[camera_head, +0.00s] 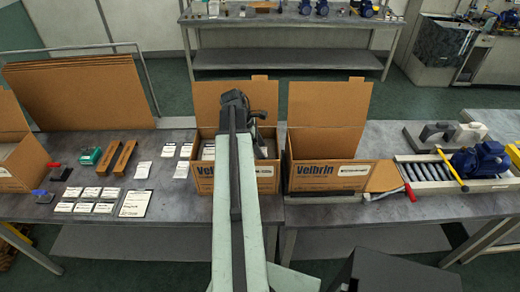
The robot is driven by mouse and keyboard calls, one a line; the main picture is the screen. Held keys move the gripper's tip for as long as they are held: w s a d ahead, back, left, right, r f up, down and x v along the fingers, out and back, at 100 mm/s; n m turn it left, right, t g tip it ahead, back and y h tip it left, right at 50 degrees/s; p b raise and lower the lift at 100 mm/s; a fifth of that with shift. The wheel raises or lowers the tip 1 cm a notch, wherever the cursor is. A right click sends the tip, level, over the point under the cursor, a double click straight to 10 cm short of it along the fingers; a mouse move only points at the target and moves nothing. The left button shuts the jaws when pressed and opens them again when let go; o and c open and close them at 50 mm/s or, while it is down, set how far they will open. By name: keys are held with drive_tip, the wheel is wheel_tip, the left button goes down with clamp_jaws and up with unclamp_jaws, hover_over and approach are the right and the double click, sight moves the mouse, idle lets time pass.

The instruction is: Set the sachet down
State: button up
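My arm reaches forward over the left Velbrin box (205,182), an open cardboard box on the table. My gripper (262,150) is at or inside the box opening, and its fingertips are mostly hidden by the arm and the box. I cannot tell whether it is open or shut, or whether it holds a sachet. Several flat white labelled packets, possibly sachets, lie on the table to the left, one of them here (83,207). Pale contents show at the left inside the box (208,152).
A second open Velbrin box (325,178) stands just to the right. Beyond it are a red-handled tool (385,193) and a blue pump (478,158) on a roller track (430,172). Folded cardboard (80,90) stands at the back left. Small parts (92,155) lie left.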

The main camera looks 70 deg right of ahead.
drive_tip(key=p+v, duration=1.1)
drive_tip(key=v, duration=0.1)
drive_tip(key=shift+r, duration=0.15)
drive_tip(key=shift+w, duration=0.1)
